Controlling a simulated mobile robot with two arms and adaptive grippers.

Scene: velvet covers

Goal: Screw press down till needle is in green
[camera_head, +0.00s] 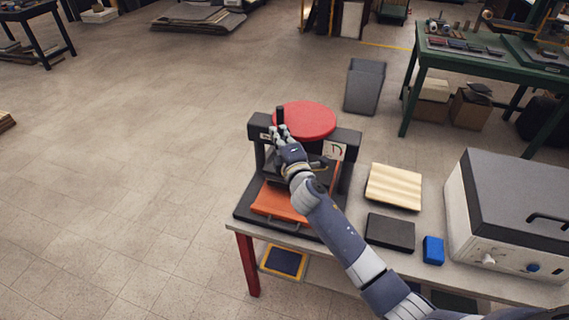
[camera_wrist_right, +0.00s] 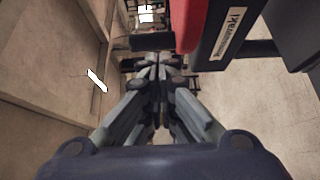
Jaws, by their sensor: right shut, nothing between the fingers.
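The screw press stands at the left end of the workbench, with a black frame (camera_head: 347,138) and a round red wheel (camera_head: 306,119) on top. A dark upright handle (camera_head: 280,115) rises at the wheel's left edge. A small pale gauge (camera_head: 334,151) is on the press's right front; its needle is too small to read against the green. An orange plate (camera_head: 277,205) lies in the press base. My right gripper (camera_head: 279,132) is shut and empty, close to the handle; contact is unclear. In the right wrist view, its fingers (camera_wrist_right: 160,85) are together below the red wheel (camera_wrist_right: 190,24). My left gripper is out of view.
On the bench right of the press lie a cream ribbed block (camera_head: 394,187), a dark flat block (camera_head: 390,232) and a blue block (camera_head: 433,250). A grey box machine (camera_head: 515,215) stands at the right. A grey bin (camera_head: 364,86) is behind.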

